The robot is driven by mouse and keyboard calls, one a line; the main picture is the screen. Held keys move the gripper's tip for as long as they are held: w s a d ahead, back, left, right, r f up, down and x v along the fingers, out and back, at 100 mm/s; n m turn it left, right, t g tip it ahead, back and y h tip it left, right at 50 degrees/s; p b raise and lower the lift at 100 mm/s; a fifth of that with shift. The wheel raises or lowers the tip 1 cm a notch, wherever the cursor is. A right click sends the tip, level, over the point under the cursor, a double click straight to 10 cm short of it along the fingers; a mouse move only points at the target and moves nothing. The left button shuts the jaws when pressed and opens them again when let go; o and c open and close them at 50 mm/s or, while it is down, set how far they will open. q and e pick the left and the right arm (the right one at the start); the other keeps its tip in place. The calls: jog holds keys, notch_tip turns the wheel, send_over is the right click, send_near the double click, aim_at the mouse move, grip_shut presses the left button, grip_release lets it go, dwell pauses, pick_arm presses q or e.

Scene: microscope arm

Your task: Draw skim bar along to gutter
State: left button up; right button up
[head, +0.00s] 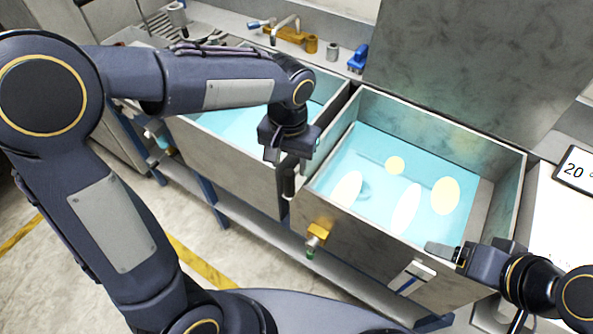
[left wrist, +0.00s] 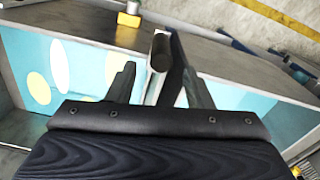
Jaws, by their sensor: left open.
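The right-hand tank (head: 428,118) holds blue liquid with several pale oval patches (head: 445,195) on it. A grey strip (head: 482,208), which looks like the gutter, runs along its right end. My left gripper (head: 287,175) is over the tank's left front corner, pointing down and open. In the left wrist view a grey bar with a rounded end (left wrist: 160,52), apparently the skim bar, stands between its spread fingers (left wrist: 160,88). I cannot tell whether they touch it. In the head view my gripper hides most of this bar. My right gripper (head: 443,250) is at the tank's front right rim.
A second tank (head: 228,122) of blue liquid adjoins on the left. A brass valve (head: 319,233) and a white fitting (head: 412,275) stick out from the front wall.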

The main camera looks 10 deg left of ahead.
aim_at(289, 180)
pick_arm(q)
notch_tip(289, 180, down, 7)
jog(key=shift+a+f, duration=0.1)
dwell(0.3)
jog(key=shift+c, duration=0.4)
grip_shut()
